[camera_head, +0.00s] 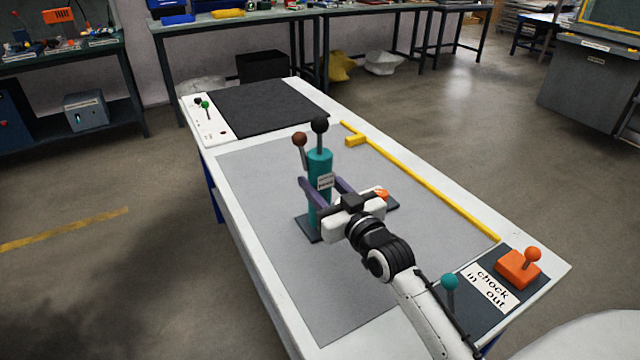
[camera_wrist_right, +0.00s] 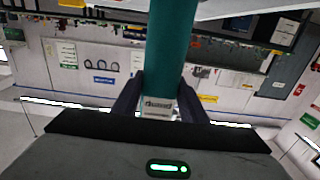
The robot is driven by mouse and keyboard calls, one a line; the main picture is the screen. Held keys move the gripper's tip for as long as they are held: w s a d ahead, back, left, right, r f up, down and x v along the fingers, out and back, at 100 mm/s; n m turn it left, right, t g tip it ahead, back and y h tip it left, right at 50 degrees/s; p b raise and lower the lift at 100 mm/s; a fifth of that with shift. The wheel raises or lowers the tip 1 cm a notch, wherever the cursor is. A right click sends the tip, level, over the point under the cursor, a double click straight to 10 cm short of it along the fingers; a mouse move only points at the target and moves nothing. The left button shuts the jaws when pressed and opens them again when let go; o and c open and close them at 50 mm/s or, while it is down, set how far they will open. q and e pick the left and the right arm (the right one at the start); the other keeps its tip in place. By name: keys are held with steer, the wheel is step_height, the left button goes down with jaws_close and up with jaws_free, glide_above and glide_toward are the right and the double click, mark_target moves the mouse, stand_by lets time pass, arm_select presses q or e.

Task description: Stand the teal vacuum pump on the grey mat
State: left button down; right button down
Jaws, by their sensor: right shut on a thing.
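The teal vacuum pump (camera_head: 319,162) is upright over the large grey mat (camera_head: 300,290) in the head view. It has a black knob on top, a brown-knobbed lever on its left and a dark base plate. The base looks level and close to the mat; I cannot tell for sure whether it touches. My right gripper (camera_head: 322,188) is shut on the pump's body, with purple fingers on either side. The wrist view shows the teal body (camera_wrist_right: 167,50) and a white label (camera_wrist_right: 158,105) between the fingers. My left gripper is out of view.
A yellow strip (camera_head: 430,185) edges the mat's right side. A dark mat (camera_head: 265,108) and a white panel with a green-knobbed lever (camera_head: 206,125) lie at the far end. A labelled panel (camera_head: 490,286) with an orange-knobbed block (camera_head: 517,268) is near right. An orange part shows behind my gripper.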

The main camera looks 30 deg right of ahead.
steer(key=shift+r, duration=0.2)
steer(key=shift+f, duration=0.15)
steer(key=c, duration=1.1)
jaws_free()
steer(key=shift+f, duration=0.1)
steer(key=s, duration=1.2)
steer(key=shift+a, duration=0.35)
